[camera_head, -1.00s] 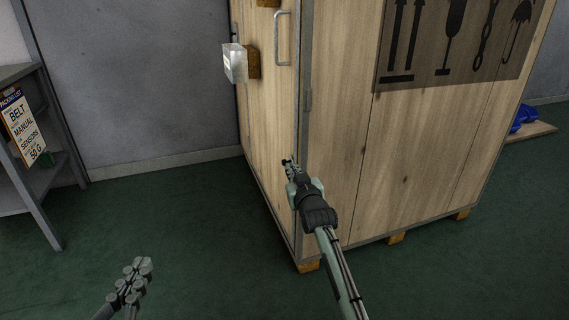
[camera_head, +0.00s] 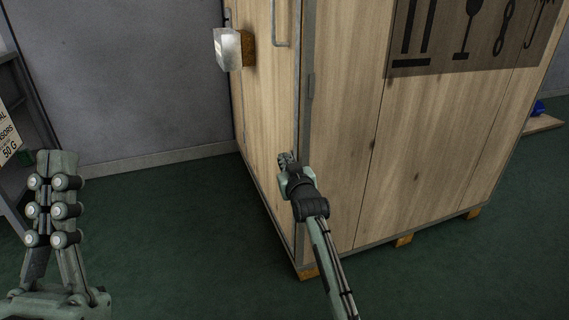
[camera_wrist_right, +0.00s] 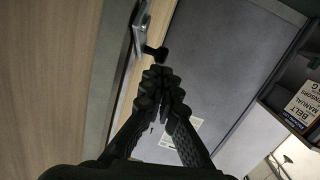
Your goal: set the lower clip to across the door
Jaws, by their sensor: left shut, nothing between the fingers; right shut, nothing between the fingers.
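The tall wooden crate (camera_head: 265,130) stands in the middle, with its handled door face turned to the left. My right gripper (camera_head: 285,158) is shut and empty, low in front of the door near its front edge. In the right wrist view its fingertips (camera_wrist_right: 162,78) are close to a metal fitting (camera_wrist_right: 140,28) with a dark knob (camera_wrist_right: 158,52), which looks like a clip at a panel edge. Whether they touch, I cannot tell. In the head view the lower clip cannot be made out. My left gripper (camera_head: 52,190) is shut and empty at the lower left, away from the crate.
Green floor (camera_head: 170,230) is open before the door.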

